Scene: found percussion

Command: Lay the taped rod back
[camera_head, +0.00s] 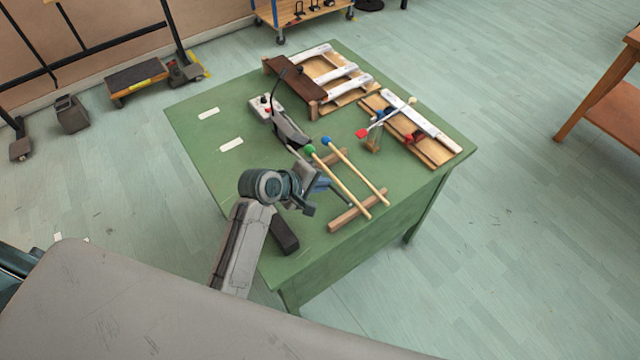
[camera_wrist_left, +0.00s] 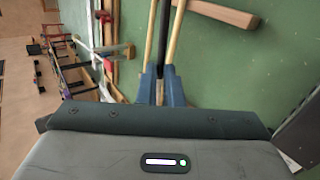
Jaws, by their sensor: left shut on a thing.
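My left gripper (camera_head: 318,187) is low over the green table, close beside two mallets. In the left wrist view its blue fingers (camera_wrist_left: 162,88) close around a dark rod (camera_wrist_left: 163,35), apparently the taped rod. The rod runs away from the fingers between two pale wooden sticks. I cannot make out tape on it, and its near end is hidden by the gripper. The green-headed mallet (camera_head: 340,182) and the blue-headed mallet (camera_head: 358,170) lie side by side across a wooden bar (camera_head: 357,212). My right gripper is out of view.
The table's left side is mostly bare.

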